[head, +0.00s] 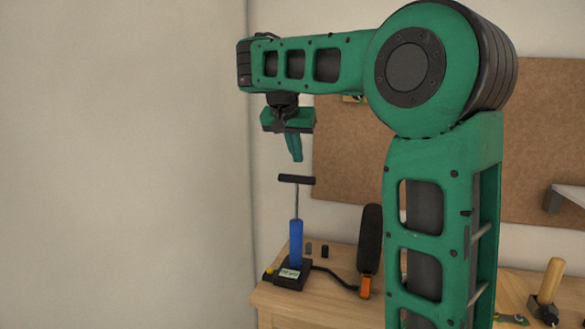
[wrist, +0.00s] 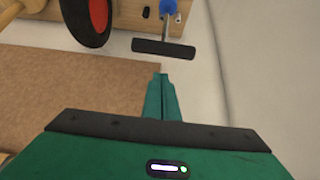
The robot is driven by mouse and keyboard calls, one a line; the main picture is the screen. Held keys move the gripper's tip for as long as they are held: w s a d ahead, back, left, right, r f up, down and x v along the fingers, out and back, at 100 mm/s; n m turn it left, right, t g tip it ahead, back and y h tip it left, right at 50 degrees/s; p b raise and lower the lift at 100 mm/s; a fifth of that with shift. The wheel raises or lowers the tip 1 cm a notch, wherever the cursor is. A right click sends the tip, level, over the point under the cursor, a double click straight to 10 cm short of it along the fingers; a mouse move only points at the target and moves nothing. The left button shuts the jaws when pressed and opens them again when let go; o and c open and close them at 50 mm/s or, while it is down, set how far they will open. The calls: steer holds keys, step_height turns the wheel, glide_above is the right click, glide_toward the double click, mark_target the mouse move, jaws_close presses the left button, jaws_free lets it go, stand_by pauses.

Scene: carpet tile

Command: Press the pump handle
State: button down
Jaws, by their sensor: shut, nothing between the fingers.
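The pump (head: 296,243) stands upright on the wooden workbench, with a blue barrel and a dark base. Its black T-shaped handle (head: 297,180) is raised on a thin rod above the barrel. In the wrist view the handle (wrist: 163,48) shows as a dark bar beyond the fingertips, with a little of the blue barrel (wrist: 169,8) behind it. My green gripper (head: 297,158) is shut and empty, pointing down just above the handle with a gap between them. In the wrist view its closed fingers (wrist: 161,77) do not touch the handle.
A black wheel (head: 369,240) stands right of the pump on the workbench (head: 325,300), and a dark hose runs from the pump's base towards it. A hammer (head: 548,288) stands farther right. A brown board (head: 345,160) is on the back wall. A bare wall is at left.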

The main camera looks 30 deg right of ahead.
mark_target(296, 208)
steer(key=shift+s+a+f, duration=0.1)
steer(key=shift+a+f, duration=0.1)
steer(key=shift+f, duration=0.6)
steer(key=shift+s+a+f, duration=0.1)
steer(key=shift+a+f, duration=0.05)
steer(key=shift+f, duration=0.6)
step_height(296, 208, down, 12)
steer(key=shift+s+f, duration=0.1)
steer(key=shift+f, duration=0.15)
steer(key=shift+s+f, duration=0.1)
steer(key=shift+f, duration=0.15)
steer(key=shift+r, duration=0.35)
steer(key=s+a+r, duration=0.1)
steer(key=a+r, duration=0.1)
steer(key=r, duration=0.4)
steer(key=s+a+r, duration=0.1)
steer(key=a+r, duration=0.1)
steer(key=r, duration=0.4)
steer(key=shift+s, duration=0.35)
